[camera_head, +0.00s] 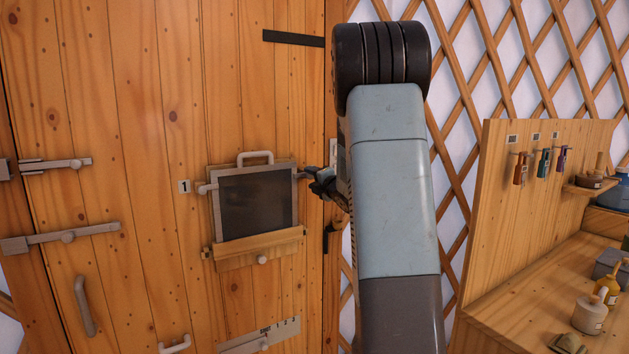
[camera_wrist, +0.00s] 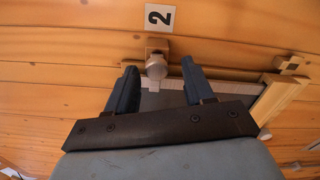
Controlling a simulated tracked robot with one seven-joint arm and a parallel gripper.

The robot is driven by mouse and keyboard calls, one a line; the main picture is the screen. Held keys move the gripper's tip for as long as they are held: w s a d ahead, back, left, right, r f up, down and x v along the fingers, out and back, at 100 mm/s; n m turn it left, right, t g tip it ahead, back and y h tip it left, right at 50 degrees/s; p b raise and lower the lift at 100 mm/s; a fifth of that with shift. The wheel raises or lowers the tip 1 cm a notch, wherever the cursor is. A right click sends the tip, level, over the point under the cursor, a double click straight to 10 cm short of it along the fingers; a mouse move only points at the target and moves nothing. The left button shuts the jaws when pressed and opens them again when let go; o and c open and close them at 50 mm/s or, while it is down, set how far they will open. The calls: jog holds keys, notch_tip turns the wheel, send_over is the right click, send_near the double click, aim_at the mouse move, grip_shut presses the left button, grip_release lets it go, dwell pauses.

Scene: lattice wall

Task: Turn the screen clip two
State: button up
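Screen clip two (camera_wrist: 157,66) is a small pale knob on a square block, just below the label "2" (camera_wrist: 158,17) in the wrist view. My gripper (camera_head: 319,183) is at the right side of the framed screen (camera_head: 256,203) in the head view. In the wrist view its two dark fingers (camera_wrist: 158,72) are apart, with the clip showing between their tips. I cannot tell whether they touch it. Clip one (camera_head: 207,188) is on the screen's left side, beside the label "1" (camera_head: 184,186). My arm hides the label "2" in the head view.
The screen hangs on a plank door (camera_head: 130,150) with a wooden ledge (camera_head: 258,245) under it. Sliding bolts (camera_head: 65,237) and a handle (camera_head: 84,306) are at the left. A wooden bench (camera_head: 540,290) with bottles and hanging tools stands at the right.

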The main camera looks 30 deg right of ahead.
jog(key=s, duration=1.3)
jog(key=shift+s+d, duration=0.25)
jog(key=shift+s, duration=0.1)
jog(key=s+a+f+m+g, duration=0.1)
jog(key=s+a+m+g, duration=0.5)
jog(key=s+a+m, duration=0.4)
jog(key=s+a+f+m+g, duration=0.1)
jog(key=s+a+m+g, duration=0.5)
jog(key=s+a+m, duration=0.5)
jog(key=s+a, duration=0.3)
jog(key=s, duration=0.5)
jog(key=shift+s+m+h, duration=0.3)
jog(key=shift+s, duration=0.05)
